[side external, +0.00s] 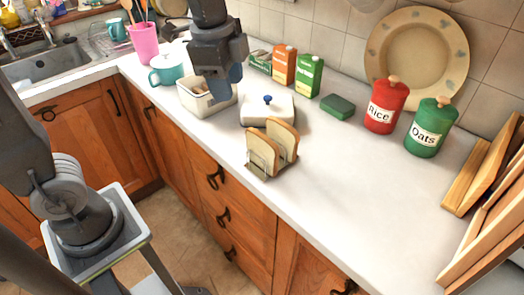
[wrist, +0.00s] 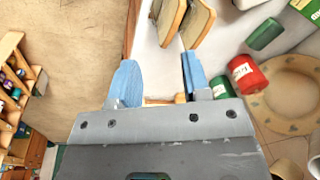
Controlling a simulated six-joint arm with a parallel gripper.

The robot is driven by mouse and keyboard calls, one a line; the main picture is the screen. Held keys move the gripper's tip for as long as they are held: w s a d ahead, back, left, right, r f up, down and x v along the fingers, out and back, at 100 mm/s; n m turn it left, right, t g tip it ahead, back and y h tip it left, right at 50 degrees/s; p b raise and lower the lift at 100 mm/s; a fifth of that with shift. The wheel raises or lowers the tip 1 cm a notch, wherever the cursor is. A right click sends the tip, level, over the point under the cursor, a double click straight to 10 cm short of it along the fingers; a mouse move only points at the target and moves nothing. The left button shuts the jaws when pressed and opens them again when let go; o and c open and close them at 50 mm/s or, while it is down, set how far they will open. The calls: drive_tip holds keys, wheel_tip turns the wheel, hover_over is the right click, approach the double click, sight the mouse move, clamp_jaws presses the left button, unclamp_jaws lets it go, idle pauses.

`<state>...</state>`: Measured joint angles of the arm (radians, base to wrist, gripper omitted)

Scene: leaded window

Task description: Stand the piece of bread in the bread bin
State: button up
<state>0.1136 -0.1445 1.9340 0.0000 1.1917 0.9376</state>
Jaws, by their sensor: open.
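Two slices of bread stand upright in a wire rack on the counter, the left slice (side external: 261,150) beside the right slice (side external: 283,137). They also show at the top of the wrist view, left slice (wrist: 170,20) and right slice (wrist: 198,23). The open cream bin (side external: 210,106), apparently the bread bin, stands behind and left of the rack; something brownish shows inside it. My gripper (side external: 226,82) is over the bin's right part, its fingertips partly hidden. The wrist view shows its blue fingers (wrist: 158,80) wide apart. A tan strip shows between them; I cannot tell what it is.
A white lid with a blue knob (side external: 267,109) lies between bin and rack. A teal pot (side external: 166,70) stands left of the bin. Cartons (side external: 284,66), a green sponge (side external: 338,106), and red (side external: 385,106) and green (side external: 430,128) canisters stand behind.

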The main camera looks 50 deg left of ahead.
sight(262, 135)
drive_tip(key=w+d+f+m+g, duration=0.2)
drive_tip(key=w+d+m, duration=0.1)
drive_tip(key=w+m, duration=0.3)
wheel_tip(262, 135, down, 14)
drive_tip(key=shift+s+r, duration=0.1)
drive_tip(key=shift+r, duration=0.15)
clamp_jaws()
idle(0.5)
